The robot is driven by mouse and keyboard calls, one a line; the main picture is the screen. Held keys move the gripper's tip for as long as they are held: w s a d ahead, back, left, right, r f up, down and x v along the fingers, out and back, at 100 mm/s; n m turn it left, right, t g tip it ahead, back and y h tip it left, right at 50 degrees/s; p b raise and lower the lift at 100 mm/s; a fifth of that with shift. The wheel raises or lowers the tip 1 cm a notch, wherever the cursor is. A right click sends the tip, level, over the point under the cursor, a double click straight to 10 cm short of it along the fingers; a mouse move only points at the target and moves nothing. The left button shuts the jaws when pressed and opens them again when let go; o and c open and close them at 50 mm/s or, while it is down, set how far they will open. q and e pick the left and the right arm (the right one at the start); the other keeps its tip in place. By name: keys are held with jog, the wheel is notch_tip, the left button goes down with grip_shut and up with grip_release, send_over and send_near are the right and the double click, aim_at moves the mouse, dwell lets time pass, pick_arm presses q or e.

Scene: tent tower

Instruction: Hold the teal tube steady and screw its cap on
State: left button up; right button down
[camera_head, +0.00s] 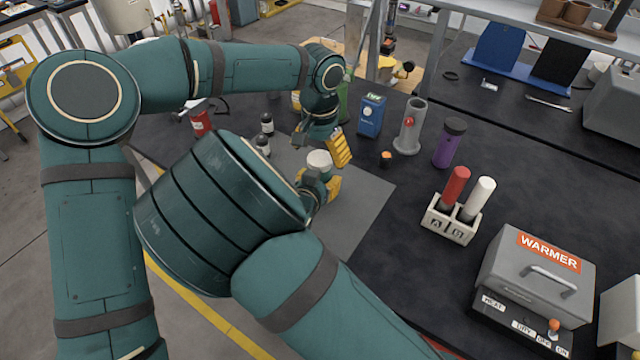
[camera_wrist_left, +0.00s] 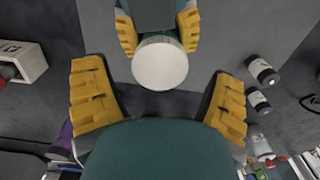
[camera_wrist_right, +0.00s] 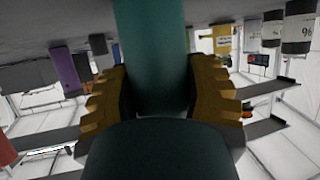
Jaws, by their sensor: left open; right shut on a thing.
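The white round cap (camera_head: 319,160) sits upright at the top of the teal tube, between my two grippers. In the left wrist view the cap (camera_wrist_left: 160,62) lies between my open left fingers, with clear gaps on both sides. My left gripper (camera_head: 322,140) is just above the cap and not touching it. My right gripper (camera_head: 318,183) is lower, shut around the tube. The teal tube (camera_wrist_right: 153,50) shows between its fingers in the right wrist view. In the head view the tube is hidden behind my right gripper and arm. I cannot tell how tightly the cap is seated.
A grey mat (camera_head: 365,205) lies under the grippers. To the right are a blue box (camera_head: 370,115), grey cylinder (camera_head: 411,128), purple bottle (camera_head: 450,143), a rack (camera_head: 449,227) with red and white tubes, and the warmer (camera_head: 540,265). Small bottles (camera_head: 267,125) stand left.

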pick_arm(q)
jog(key=shift+f, duration=1)
jog(key=c, duration=1.3)
jog(key=o, duration=1.4)
jog(key=shift+c, duration=0.2)
jog(key=shift+r, duration=0.1)
notch_tip(320, 180, up, 12)
